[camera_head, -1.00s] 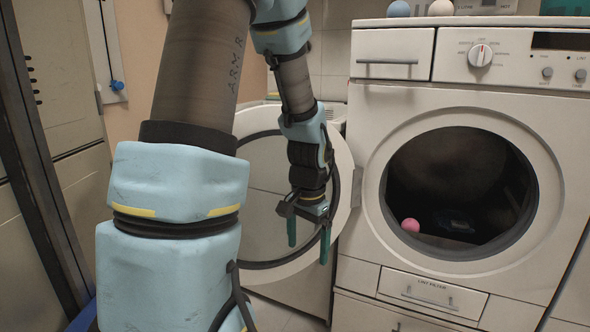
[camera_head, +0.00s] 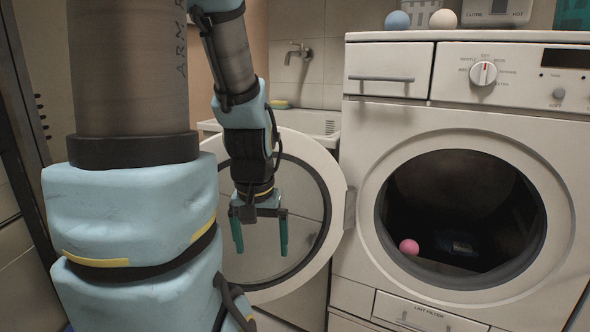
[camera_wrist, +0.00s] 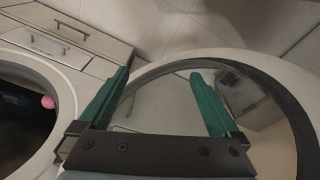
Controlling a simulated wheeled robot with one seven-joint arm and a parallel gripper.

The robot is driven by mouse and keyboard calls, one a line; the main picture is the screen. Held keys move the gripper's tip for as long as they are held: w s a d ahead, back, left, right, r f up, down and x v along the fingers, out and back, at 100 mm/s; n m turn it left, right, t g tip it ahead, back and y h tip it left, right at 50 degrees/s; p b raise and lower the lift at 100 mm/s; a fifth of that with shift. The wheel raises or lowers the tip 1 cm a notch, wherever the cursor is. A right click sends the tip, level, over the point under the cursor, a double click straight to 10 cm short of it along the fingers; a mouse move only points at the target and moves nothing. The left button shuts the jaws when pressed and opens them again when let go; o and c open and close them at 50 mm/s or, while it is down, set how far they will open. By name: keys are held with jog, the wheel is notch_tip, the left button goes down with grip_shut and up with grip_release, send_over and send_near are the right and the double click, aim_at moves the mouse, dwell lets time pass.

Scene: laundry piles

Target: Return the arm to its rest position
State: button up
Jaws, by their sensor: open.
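My gripper (camera_head: 261,236) hangs fingers down in front of the open round door (camera_head: 337,190) of the dryer (camera_head: 362,130). Its two green fingers are apart with nothing between them. In the wrist view my gripper (camera_wrist: 157,95) is also spread and empty, with the door's glass and rim behind it. My arm reaches down from the top of the head view, left of the dryer opening.
A pink ball (camera_head: 409,247) lies at the lower left of the dark drum opening (camera_head: 460,205). A blue ball (camera_head: 397,20) and a beige ball (camera_head: 443,19) sit on the dryer top. A sink (camera_head: 318,124) with a wall tap (camera_head: 298,54) stands behind the door.

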jog(key=shift+o, duration=0.2)
notch_tip(320, 180, up, 20)
jog(key=p, duration=1.8)
jog(key=shift+f, duration=0.2)
